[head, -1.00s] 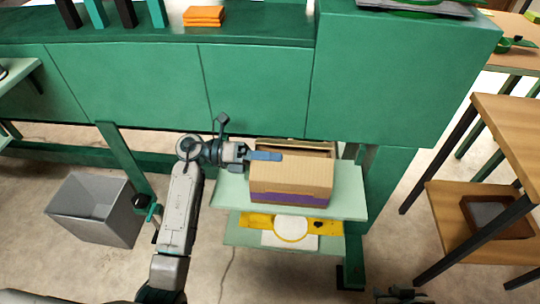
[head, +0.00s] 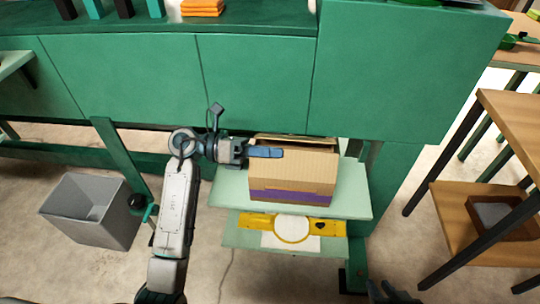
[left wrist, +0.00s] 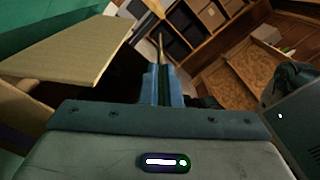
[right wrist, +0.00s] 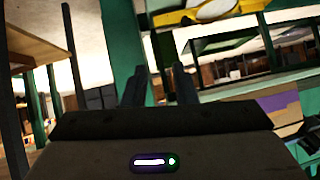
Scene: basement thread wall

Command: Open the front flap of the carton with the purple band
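The carton with the purple band (head: 290,195) stands on the upper pale green shelf under the green bench. Its front panel faces me, and a narrow dark opening shows behind the panel's top edge. My left gripper (head: 266,152) is at the top left of that front panel, one blue finger lying across it. In the left wrist view my left fingers (left wrist: 163,85) are close together, with a thin tan edge between them that looks like the front flap. Another cardboard flap (left wrist: 70,45) rises left of them beside the dark interior. My right gripper (right wrist: 160,88) is open and empty, low at the front right.
A yellow piece with a round white centre (head: 292,228) lies on the lower shelf. A grey bin (head: 90,210) stands on the floor at left. The green bench (head: 255,90) overhangs the carton closely. A wooden shelf unit (head: 465,210) stands at right, with open floor before it.

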